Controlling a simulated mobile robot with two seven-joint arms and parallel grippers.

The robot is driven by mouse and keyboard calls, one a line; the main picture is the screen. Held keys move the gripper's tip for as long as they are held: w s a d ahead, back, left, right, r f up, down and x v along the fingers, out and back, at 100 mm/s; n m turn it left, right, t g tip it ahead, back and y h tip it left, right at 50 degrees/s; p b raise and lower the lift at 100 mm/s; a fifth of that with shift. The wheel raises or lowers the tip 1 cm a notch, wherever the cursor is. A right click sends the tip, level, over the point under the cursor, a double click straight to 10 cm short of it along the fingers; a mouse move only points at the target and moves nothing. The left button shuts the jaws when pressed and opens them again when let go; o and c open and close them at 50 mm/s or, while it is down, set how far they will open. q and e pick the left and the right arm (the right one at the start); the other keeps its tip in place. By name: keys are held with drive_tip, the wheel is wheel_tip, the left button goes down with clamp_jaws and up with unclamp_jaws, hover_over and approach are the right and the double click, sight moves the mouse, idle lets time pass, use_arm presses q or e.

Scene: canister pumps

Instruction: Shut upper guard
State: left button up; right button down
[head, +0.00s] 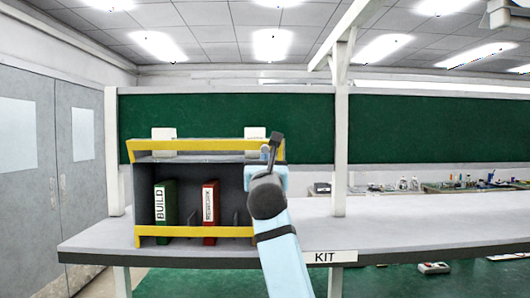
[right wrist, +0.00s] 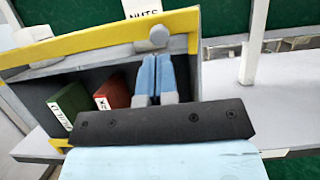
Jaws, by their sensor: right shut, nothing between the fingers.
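The upper guard (head: 205,145) is a yellow bar along the top of a dark open-fronted box on the bench. It also crosses the top of the right wrist view (right wrist: 95,40), with a round grey knob (right wrist: 158,37) near its right end. The guard stands at the box's top edge, above the open front. My right gripper (head: 274,150) is at the box's upper right corner. Its pale blue fingers (right wrist: 154,58) are together and empty, just below the knob in the wrist view; I cannot tell whether they touch the guard. My left gripper is not in view.
The box holds a green binder (head: 166,203) and a red binder (head: 210,203), behind a yellow lower bar (head: 195,232). White blocks (head: 163,135) stand at its top. A white post (head: 340,140) rises right of my arm. The bench (head: 420,232) is clear at front right.

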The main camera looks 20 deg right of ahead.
sight(265, 150)
drive_tip(key=shift+p+x, duration=0.35)
drive_tip(key=shift+x, duration=1.5)
drive_tip(key=shift+r, duration=0.1)
